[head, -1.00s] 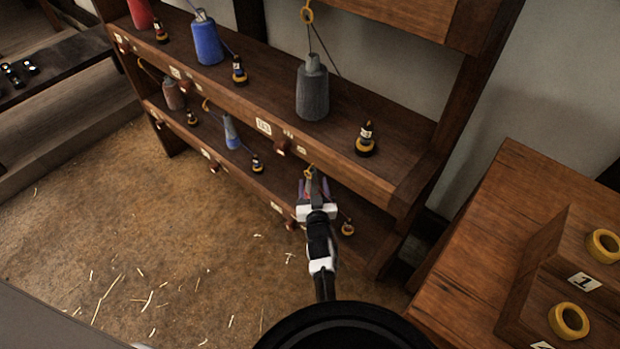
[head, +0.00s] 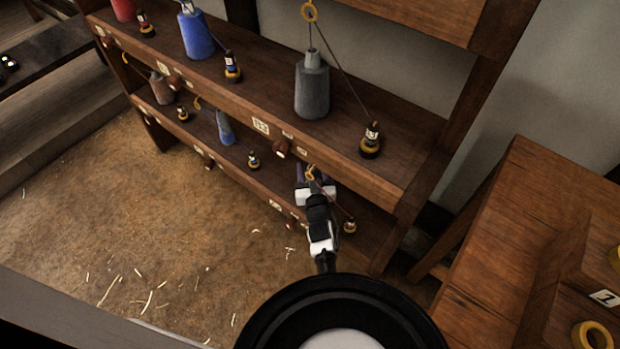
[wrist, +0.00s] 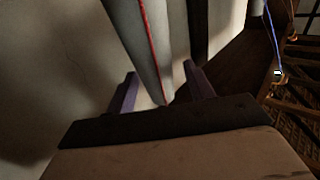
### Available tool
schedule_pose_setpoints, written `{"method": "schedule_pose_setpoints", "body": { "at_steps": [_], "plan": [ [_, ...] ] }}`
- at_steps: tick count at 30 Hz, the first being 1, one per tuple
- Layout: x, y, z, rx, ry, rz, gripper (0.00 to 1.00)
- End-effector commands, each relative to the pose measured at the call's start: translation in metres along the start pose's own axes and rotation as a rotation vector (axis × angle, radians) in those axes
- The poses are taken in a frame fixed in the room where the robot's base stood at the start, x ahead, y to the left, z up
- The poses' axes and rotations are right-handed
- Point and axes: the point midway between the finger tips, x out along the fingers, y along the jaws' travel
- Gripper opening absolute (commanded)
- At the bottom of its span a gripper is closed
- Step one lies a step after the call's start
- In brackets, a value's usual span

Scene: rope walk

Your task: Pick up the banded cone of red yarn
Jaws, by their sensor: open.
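A red cone (head: 123,10) stands at the far left of the upper shelf, cut by the top edge; I see no band on it. I cannot tell which is the banded one. My gripper (head: 314,180) is at the right part of the lower shelf, its jaws open, hiding what is behind them. In the wrist view, a pale grey tapering thing (wrist: 150,45) with a thin red line runs down between the open fingers; I cannot tell whether they touch it.
Blue (head: 197,36) and grey (head: 311,90) cones stand on the upper shelf (head: 270,85). A small blue cone (head: 225,128) stands on the lower one. Small yellow-based bobbins (head: 370,142) stand between. A wooden bench (head: 500,230) is at right; straw-strewn floor (head: 150,220) is open at left.

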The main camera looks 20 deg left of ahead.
Motion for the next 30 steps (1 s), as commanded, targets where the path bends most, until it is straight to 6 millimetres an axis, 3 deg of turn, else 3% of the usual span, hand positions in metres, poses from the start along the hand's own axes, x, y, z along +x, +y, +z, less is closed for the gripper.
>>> {"method": "schedule_pose_setpoints", "body": {
  "at_steps": [3,15,23,30],
  "plan": [
    [0.0,0.0,0.0,0.0,0.0,0.0,0.52],
    [0.0,0.0,0.0,0.0,0.0,0.0,0.0],
    [0.0,0.0,-0.002,0.0,0.001,0.0,0.0],
    [0.0,-0.002,-0.038,-0.002,0.003,-0.004,0.0]
  ]
}}
